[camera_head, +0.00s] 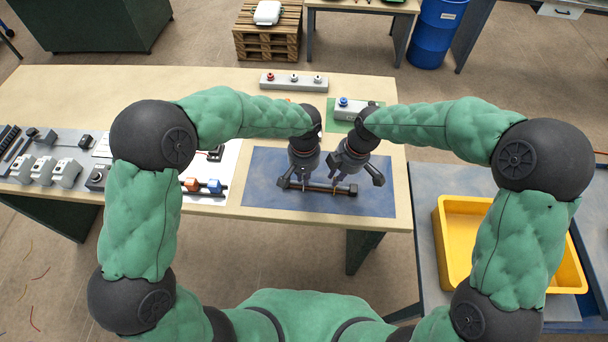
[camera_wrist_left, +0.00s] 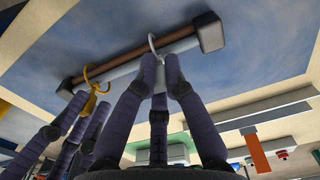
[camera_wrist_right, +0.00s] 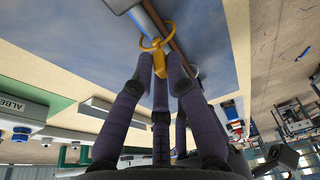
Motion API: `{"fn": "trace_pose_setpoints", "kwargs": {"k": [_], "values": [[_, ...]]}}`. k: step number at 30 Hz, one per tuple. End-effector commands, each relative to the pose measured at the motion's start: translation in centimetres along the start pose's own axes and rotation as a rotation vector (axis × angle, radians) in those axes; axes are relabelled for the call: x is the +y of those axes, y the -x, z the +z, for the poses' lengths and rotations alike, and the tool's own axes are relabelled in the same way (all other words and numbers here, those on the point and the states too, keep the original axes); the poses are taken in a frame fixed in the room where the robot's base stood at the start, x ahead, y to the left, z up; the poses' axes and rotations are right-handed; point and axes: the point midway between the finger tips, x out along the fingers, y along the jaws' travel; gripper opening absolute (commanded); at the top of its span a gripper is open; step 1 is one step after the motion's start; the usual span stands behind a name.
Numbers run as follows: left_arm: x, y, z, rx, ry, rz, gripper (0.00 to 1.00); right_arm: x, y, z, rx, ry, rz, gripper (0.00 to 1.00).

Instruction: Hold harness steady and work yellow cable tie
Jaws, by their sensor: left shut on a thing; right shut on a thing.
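The harness (camera_head: 318,188), a brown and a pale cable between dark end blocks, lies on the blue mat (camera_head: 265,165). It also shows in the left wrist view (camera_wrist_left: 125,58). A white cable tie (camera_wrist_left: 153,42) loops around the brown cable. My left gripper (camera_head: 304,182) has its fingertips together on the tail of that white tie, close beside the harness. A yellow cable tie (camera_wrist_right: 158,45) loops around the cables further along. My right gripper (camera_head: 335,180) is shut on its tail. In the head view the grippers hide part of the harness.
A grey strip with several buttons (camera_head: 293,82) and a grey box with a blue button (camera_head: 350,110) stand behind the mat. A yellow bin (camera_head: 448,235) is at right. The front of the mat is clear.

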Motion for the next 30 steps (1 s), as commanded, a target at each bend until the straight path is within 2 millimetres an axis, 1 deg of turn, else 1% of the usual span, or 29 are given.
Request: {"fn": "trace_pose_setpoints", "kwargs": {"k": [15,30], "values": [[0.1,-0.2,0.0,0.002,0.0,0.002,0.0,0.0,-0.2,-0.1,0.001,-0.001,-0.001,0.0],[0.1,-0.3,0.0,0.001,0.0,0.003,0.0,0.1,0.9,-0.3,0.003,-0.002,0.003,0.0]]}}
